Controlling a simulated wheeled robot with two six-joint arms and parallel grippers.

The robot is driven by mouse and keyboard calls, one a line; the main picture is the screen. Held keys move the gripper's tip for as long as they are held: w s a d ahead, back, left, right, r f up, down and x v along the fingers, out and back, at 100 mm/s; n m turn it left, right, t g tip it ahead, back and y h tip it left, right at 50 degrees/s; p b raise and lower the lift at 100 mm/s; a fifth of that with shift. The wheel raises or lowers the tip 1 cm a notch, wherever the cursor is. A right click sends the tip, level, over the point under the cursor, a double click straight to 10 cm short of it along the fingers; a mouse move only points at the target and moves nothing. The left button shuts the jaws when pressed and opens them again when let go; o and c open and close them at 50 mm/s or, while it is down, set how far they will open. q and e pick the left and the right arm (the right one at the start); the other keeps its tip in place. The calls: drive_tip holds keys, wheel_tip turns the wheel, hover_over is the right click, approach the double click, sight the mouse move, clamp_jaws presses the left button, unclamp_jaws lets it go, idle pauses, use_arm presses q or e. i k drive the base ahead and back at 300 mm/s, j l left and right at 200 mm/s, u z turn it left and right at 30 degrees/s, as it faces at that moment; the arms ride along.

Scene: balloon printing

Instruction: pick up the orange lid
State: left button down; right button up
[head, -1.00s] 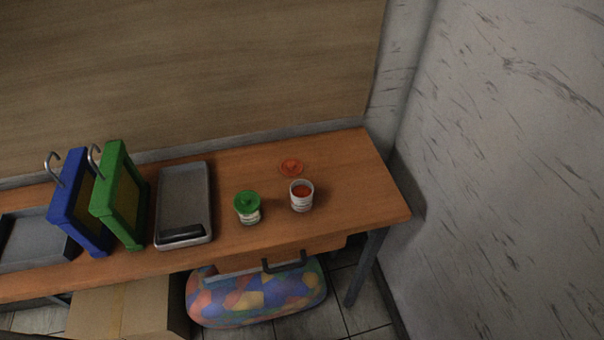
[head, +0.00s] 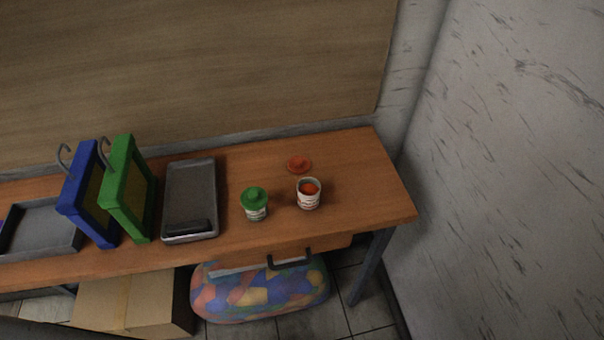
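The orange lid (head: 299,164) lies flat on the wooden table, toward its right end. Just in front of it stands an open white jar (head: 308,194) with orange contents. The lid and the jar are apart. A white jar with a green lid on it (head: 255,203) stands to the left of the open jar. Neither of my grippers shows in the head view.
A grey tray with a dark roller (head: 190,199) lies left of the jars. Green (head: 127,187) and blue (head: 88,193) frames with hooks stand beside it, then another grey tray (head: 41,228). The table (head: 372,190) is clear right of the lid. A drawer handle (head: 290,260) sticks out in front.

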sight(299, 164)
drive_tip(key=k+j+z, duration=0.1)
drive_tip(key=z, duration=0.25)
drive_tip(key=k+j+z, duration=0.1)
drive_tip(key=z, duration=0.3)
drive_tip(key=k+j+z, duration=0.1)
drive_tip(key=z, duration=0.25)
